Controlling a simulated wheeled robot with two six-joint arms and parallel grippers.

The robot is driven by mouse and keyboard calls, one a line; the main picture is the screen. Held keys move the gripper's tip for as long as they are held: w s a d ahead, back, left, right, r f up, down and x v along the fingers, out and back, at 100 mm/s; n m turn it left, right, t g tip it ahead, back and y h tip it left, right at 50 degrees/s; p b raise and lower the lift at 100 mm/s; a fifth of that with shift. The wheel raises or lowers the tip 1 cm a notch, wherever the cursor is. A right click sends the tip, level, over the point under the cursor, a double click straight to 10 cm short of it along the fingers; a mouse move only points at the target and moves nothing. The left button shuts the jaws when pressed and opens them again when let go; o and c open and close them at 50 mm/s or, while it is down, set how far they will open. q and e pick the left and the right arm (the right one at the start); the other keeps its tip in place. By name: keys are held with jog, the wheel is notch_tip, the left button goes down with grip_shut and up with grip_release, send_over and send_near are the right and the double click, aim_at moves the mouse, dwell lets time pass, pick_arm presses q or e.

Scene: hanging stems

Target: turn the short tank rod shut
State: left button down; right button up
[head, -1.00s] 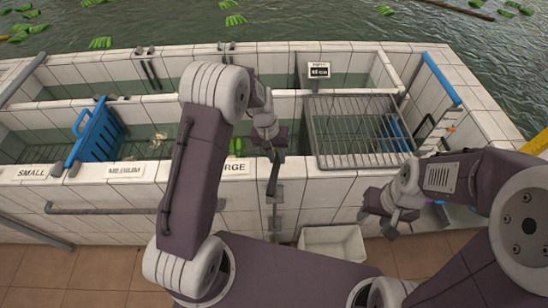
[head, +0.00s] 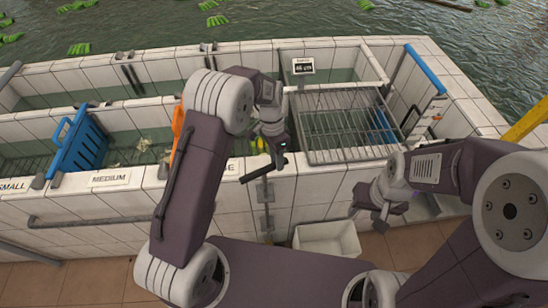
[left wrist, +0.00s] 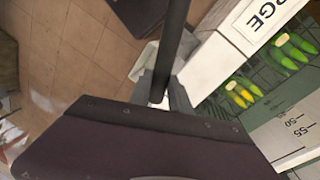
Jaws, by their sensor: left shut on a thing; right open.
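The short tank rod (head: 262,173) is a dark bar at the front wall of the tank, above grey brackets (head: 265,194). It lies slanted, nearly level, with its free end to the left. My left gripper (head: 282,157) is shut at its right end. In the left wrist view the dark rod (left wrist: 172,45) runs down to between my fingers (left wrist: 160,95); the exact grip is partly hidden by the gripper body. My right gripper (head: 367,214) is open and empty, right of the rod and in front of the wall.
The tiled tank (head: 75,205) holds a blue divider (head: 82,143), an orange piece (head: 181,132) partly behind my left arm, and a wire rack (head: 345,125). A white bin (head: 328,240) stands on the floor below. Green and yellow produce (left wrist: 240,92) lies in the tank.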

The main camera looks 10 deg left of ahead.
pick_arm(q)
jog(key=shift+s+d+m+y, duration=0.25)
jog(key=shift+s+m, duration=0.15)
jog(key=shift+m, duration=0.7)
jog(key=shift+s+d+m+y, duration=0.15)
jog(key=shift+s+d+m, duration=0.15)
jog(key=shift+m, duration=0.8)
jog(key=shift+s, duration=0.1)
jog(key=c, duration=1.2)
grip_release()
jog(key=shift+c, duration=0.2)
jog(key=r, duration=0.3)
jog(key=w+r+b, duration=0.1)
jog(key=r, duration=0.2)
jog(key=r+b, duration=0.1)
jog(key=r, duration=0.2)
jog(key=shift+w+a, duration=0.25)
jog(key=shift+w, duration=0.1)
jog(key=shift+f, duration=0.1)
